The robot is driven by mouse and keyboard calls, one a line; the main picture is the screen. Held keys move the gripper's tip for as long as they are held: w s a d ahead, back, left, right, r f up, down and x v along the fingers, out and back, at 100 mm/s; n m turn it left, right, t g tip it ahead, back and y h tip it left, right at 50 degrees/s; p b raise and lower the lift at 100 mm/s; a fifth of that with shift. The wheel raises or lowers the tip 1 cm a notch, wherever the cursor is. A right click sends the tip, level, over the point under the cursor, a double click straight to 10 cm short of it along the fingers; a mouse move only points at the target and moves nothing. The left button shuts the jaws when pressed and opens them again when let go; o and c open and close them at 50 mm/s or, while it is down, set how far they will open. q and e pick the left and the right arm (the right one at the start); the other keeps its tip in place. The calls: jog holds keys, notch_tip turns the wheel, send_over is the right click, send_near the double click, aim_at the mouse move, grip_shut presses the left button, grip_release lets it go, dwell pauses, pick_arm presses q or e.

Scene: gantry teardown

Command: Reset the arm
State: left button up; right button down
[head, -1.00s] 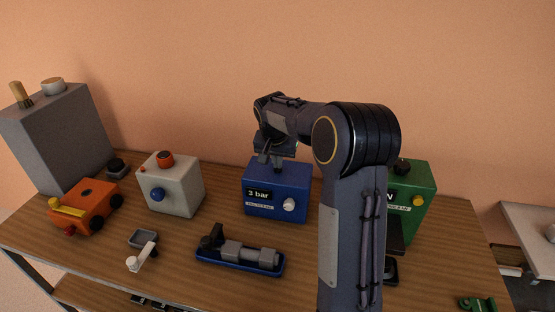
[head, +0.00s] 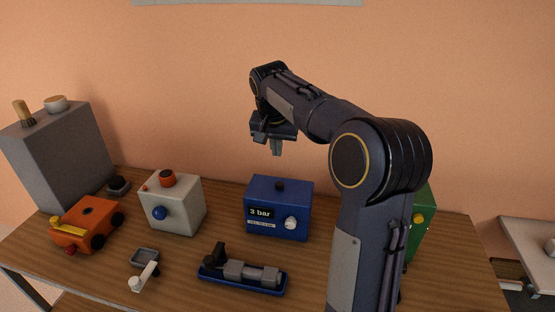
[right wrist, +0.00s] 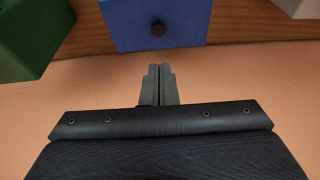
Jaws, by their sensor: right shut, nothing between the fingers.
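My right gripper (head: 277,148) is shut and empty, raised above the blue box in the head view. The right arm comes up from the lower right and reaches over toward the wall. In the right wrist view the shut fingers (right wrist: 158,72) are together, apart from the blue box (right wrist: 150,28). The blue box (head: 278,218) reads "3 bar" and has a white knob (head: 291,223) on its front and a black button (head: 280,186) on top. My left gripper is out of view.
An orange cart (head: 86,224), a white box (head: 174,207) with a blue knob, and a tall grey block (head: 62,155) stand left. A blue tray (head: 243,279) with grey parts lies in front. A green box (head: 421,228) is partly hidden behind my arm. A side table (head: 527,228) stands right.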

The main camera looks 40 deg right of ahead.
jog(key=shift+r, duration=0.3)
jog(key=shift+s, duration=0.1)
jog(key=s+a+f+n+t+y, duration=0.1)
jog(key=s+a+f+n+y, duration=0.2)
jog(key=s+a, duration=0.8)
jog(key=s+a+f+n+t+y, duration=0.2)
jog(key=s+a+f+n, duration=0.3)
jog(key=s+a, duration=0.6)
jog(key=s+f+y, duration=0.1)
jog(key=s+f, duration=0.1)
jog(key=s, duration=0.2)
jog(key=shift+s+a+n, duration=0.2)
jog(key=shift+s+n, duration=0.1)
jog(key=shift+s, duration=0.05)
